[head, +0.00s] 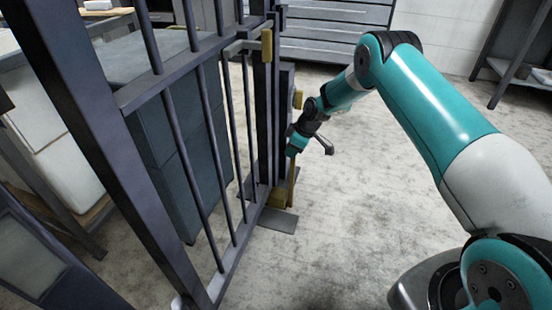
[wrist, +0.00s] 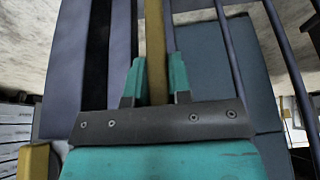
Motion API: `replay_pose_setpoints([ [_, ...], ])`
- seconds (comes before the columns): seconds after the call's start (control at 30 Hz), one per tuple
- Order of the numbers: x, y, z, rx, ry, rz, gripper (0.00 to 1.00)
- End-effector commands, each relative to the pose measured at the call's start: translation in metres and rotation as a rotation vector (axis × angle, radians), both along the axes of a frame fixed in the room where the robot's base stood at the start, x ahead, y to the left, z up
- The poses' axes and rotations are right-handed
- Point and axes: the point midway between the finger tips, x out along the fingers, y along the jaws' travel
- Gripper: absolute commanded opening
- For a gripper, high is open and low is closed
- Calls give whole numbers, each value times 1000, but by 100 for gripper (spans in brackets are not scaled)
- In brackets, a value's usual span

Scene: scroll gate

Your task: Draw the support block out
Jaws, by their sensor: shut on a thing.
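My gripper (head: 293,150) is low beside the gate's post in the head view. In the wrist view its two teal fingers (wrist: 157,75) stand on either side of a narrow yellow-brown bar (wrist: 154,35) and are shut on it. A yellow-brown piece (head: 280,194) shows at the foot of the post in the head view, just below my gripper. I cannot tell whether it is the same piece as the bar, or which one is the support block. The gripper's fingertips are hard to make out in the head view.
The dark barred gate (head: 170,110) fills the left of the head view, with a dark cabinet (head: 180,150) behind its bars. Yellow pieces sit on the post, one near its top (head: 266,45). A flat grey plate (head: 278,220) lies at its foot. The floor (head: 360,210) to the right is clear.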

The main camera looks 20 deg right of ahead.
Motion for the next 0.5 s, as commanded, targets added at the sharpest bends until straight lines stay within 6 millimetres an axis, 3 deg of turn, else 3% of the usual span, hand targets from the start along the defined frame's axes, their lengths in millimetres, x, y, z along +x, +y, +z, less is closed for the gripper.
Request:
replay_pose_setpoints([
  [0.1,6,-27,0,-1,-4,-6,0],
  [0.2,7,-38,0,-1,-4,-6,0],
  [0.5,9,-41,1,-5,-6,-8,0],
])
